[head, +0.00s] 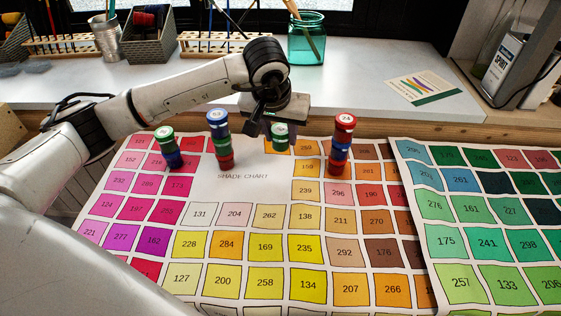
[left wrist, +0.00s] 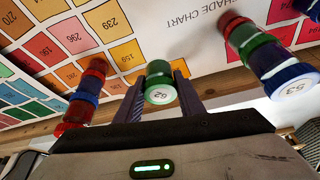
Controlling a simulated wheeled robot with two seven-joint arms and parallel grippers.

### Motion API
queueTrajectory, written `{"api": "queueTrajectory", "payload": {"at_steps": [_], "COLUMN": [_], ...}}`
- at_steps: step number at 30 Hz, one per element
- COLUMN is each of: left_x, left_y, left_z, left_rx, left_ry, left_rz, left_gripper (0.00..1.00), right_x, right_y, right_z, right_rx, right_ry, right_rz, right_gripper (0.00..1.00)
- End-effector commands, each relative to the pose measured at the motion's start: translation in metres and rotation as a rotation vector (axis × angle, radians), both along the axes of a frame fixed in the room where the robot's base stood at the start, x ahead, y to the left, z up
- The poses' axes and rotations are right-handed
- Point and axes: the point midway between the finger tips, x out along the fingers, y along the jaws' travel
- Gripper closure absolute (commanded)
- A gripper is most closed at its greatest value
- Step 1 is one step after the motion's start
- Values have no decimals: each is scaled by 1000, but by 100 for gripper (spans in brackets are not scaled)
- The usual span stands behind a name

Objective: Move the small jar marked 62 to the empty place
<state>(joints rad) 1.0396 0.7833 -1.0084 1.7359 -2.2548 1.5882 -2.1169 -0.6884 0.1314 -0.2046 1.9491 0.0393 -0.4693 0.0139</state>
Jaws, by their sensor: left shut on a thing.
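The jar is over the far edge of the shade chart (head: 242,190), between two jar stacks. I cannot tell whether it touches the chart. A blue, green and red stack (head: 220,142) stands to its left, and a red and blue stack (head: 341,148) to its right. A shorter green and blue stack (head: 167,148) stands farther left. My right gripper is out of view.
A second chart (head: 480,213) overlaps the first at the right. Behind are a teal glass jar (head: 306,42), a metal cup (head: 106,40), a basket (head: 146,40) and a leaflet (head: 424,88).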

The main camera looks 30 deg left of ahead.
Motion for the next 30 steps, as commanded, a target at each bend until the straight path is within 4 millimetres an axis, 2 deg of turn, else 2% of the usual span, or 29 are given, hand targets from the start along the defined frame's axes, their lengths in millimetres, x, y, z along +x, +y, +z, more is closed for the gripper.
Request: {"api": "queueTrajectory", "payload": {"at_steps": [3, 11, 16, 28, 29, 30], "left_x": [-1, -1, -1, 0, 0, 0], "left_y": [-1, -1, -1, -1, -1, -1], "left_z": [-23, -45, -69, -77, -76, -75], "left_rx": [0, -1, -1, 0, 0, 0], "left_ry": [3, 1, 3, -2, -2, -1], "left_rz": [-1, -1, 0, -1, -1, -1], "left_gripper": [88, 88, 88, 88, 62, 55], "right_x": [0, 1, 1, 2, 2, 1], "right_y": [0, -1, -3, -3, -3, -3], "right_z": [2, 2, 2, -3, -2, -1], "right_rx": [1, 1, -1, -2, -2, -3], "right_ry": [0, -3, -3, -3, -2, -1], "right_rz": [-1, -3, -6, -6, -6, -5], "right_gripper": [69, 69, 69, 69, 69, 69]}}
